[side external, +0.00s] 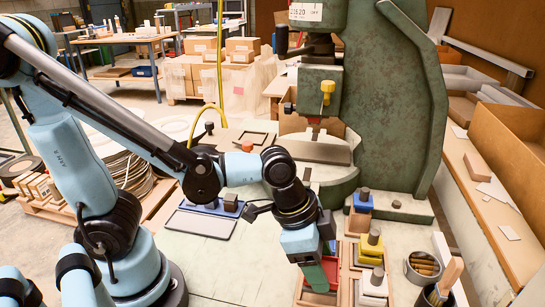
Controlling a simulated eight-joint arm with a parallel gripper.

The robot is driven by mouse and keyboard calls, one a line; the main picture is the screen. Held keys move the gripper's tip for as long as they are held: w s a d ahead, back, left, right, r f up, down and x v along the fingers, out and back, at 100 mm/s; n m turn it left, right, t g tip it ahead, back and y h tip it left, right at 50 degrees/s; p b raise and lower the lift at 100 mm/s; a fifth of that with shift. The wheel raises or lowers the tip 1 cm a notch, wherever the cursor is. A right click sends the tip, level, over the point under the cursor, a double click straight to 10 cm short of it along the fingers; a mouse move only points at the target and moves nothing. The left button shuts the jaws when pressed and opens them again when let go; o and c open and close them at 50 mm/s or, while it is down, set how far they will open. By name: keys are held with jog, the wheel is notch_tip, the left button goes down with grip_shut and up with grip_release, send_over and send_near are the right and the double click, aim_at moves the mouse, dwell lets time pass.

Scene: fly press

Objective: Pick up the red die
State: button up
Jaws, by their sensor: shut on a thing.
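The red die (331,268) shows as a red patch beside and below my gripper's green finger. Most of it is hidden by my gripper. My gripper (318,273) points down at the wooden rack (346,254) and is shut on the red die. The picture does not show clearly whether the die is clear of its slot. A blue die (362,204), a yellow die (371,245) and a white die (374,283) stand upright to the right, each with a dark stem on top.
The green fly press (395,110) stands behind the rack. A tin of brass-coloured rods (422,266) and a wooden-handled brush (449,277) are at the right. A blue-edged tray (203,220) lies left of my gripper. Bare bench shows left of the rack.

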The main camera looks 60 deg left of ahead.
jog(key=s+d+r, duration=0.5)
jog(key=s+r, duration=0.1)
jog(key=s, duration=0.2)
jog(key=w+a+r+n+y, duration=0.1)
jog(key=w+a+r+n, duration=0.1)
jog(key=w+a, duration=0.45)
jog(key=w+a+r+n, duration=0.2)
jog(key=w+a, duration=0.2)
jog(key=a, duration=0.5)
jog(key=w+a+r+m+h, duration=0.1)
jog(key=w+a+r+m, duration=0.2)
jog(key=a, duration=1.3)
jog(key=w+a+r+m, duration=0.1)
jog(key=w+a+r, duration=0.3)
jog(key=a, duration=1.2)
jog(key=shift+w+d+f, duration=0.1)
jog(key=shift+d+f, duration=0.05)
jog(key=shift+f, duration=4.6)
jog(key=shift+f, duration=0.15)
